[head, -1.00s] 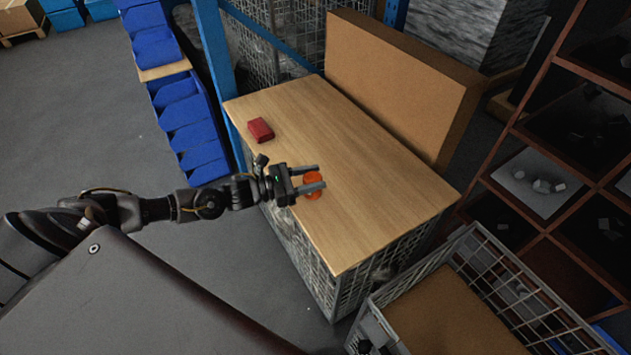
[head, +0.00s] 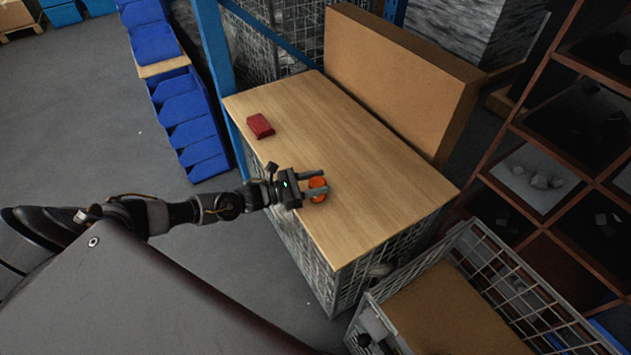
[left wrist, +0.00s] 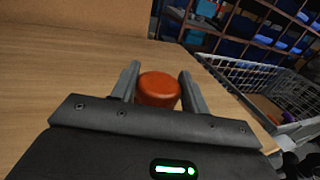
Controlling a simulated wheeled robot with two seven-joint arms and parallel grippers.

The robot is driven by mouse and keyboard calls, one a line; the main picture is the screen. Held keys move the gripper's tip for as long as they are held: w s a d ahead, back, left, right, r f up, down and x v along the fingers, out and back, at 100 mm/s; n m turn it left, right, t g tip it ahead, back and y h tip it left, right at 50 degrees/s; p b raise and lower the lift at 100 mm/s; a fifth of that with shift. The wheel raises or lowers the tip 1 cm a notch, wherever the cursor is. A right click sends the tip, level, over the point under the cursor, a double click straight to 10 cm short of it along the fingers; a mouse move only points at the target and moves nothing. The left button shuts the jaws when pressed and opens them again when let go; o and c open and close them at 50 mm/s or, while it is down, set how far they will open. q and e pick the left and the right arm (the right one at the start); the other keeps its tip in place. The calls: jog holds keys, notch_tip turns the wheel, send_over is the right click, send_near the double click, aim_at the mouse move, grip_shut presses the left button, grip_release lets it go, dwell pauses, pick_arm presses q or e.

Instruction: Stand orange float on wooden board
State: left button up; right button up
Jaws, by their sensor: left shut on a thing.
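The orange float (head: 317,184) is a short round piece at the left front part of the wooden board (head: 360,170). In the left wrist view the float (left wrist: 158,88) shows its rounded top between the two fingers. My left gripper (head: 318,188) is shut on it, with one finger on each side. The float looks upright in the left wrist view. I cannot tell whether its underside touches the board. My right gripper is not in view.
A red block (head: 260,126) lies on the board's far left part. A large cardboard box (head: 400,85) stands along the board's back edge. A wire basket (head: 480,290) is at the front right, beside a brown shelf (head: 560,150). The board's middle is clear.

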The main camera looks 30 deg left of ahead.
pick_arm(q)
jog(key=shift+f, duration=0.2)
jog(key=o, duration=1)
jog(key=shift+c, duration=0.2)
jog(key=shift+r, duration=0.1)
jog(key=shift+r, duration=0.15)
jog(key=shift+s+a, duration=0.15)
jog(key=shift+a, duration=0.05)
jog(key=shift+b+v, duration=1.35)
jog(key=shift+v, duration=4.4)
